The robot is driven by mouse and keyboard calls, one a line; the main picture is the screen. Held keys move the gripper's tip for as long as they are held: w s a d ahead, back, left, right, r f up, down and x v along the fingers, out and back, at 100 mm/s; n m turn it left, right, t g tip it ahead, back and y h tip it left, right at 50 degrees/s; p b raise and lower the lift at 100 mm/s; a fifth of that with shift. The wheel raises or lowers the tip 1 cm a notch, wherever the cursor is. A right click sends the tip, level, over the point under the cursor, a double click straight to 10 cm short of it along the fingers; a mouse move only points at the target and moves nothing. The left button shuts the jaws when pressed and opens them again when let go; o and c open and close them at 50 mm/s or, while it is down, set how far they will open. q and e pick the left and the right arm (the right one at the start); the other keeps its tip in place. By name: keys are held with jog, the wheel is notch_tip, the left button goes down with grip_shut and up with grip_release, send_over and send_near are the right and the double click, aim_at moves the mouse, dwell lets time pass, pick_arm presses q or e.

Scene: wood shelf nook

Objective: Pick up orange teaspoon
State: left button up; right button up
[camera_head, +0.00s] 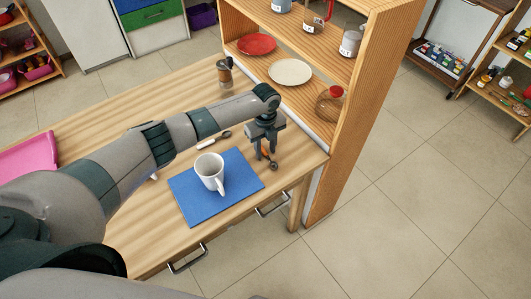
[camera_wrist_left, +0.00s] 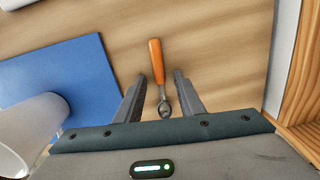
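The orange teaspoon (camera_wrist_left: 157,65) lies on the wooden table right of the blue mat. In the left wrist view its orange handle points away from me and its metal bowl sits between the fingers. My left gripper (camera_wrist_left: 160,98) is open, with one finger on each side of the spoon and a gap to each. In the head view the left gripper (camera_head: 264,152) points down over the spoon (camera_head: 270,158), which it partly hides. I cannot tell the exact height of the fingertips above the table. My right gripper is not in view.
A white mug (camera_head: 209,172) stands on the blue mat (camera_head: 187,200), left of the gripper. A dark utensil with a white handle (camera_head: 207,144) lies behind the mat. The wooden shelf (camera_head: 345,130), with plates and jars, rises close on the right. A pink tray (camera_head: 30,157) is at far left.

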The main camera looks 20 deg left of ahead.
aim_at(268, 154)
pick_arm(q)
grip_shut()
jog(key=shift+r, duration=0.1)
dwell(0.3)
jog(key=shift+r+b, duration=0.3)
jog(key=shift+r, duration=0.15)
jog(key=r, duration=0.1)
jog(key=d+r+b, duration=0.1)
jog(key=r, duration=0.1)
jog(key=shift+s+r, duration=0.15)
jog(key=s+d+r+b, duration=0.3)
jog(key=d+r, duration=0.3)
jog(key=d, duration=0.3)
jog(key=shift+s+d+r, duration=0.35)
jog(key=shift+s, duration=0.35)
